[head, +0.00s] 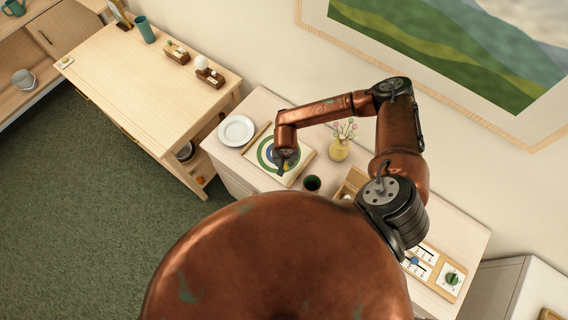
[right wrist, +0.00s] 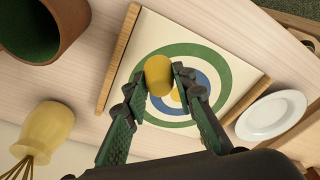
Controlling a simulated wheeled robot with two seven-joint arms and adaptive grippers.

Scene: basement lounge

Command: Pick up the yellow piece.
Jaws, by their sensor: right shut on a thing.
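The yellow piece (right wrist: 158,76) is a small rounded block. In the right wrist view it sits between the fingertips of my right gripper (right wrist: 160,84), which is shut on it. The piece is over a square board (right wrist: 240,88) with green and blue rings and a yellow centre; I cannot tell its height above the board. My left gripper is in neither view.
A white plate (head: 236,131) lies left of the board. A dark-filled cup (head: 312,184) and a yellow vase (head: 338,150) with flowers stand close to it on the right. A wooden tray (head: 349,186) and games lie farther right.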

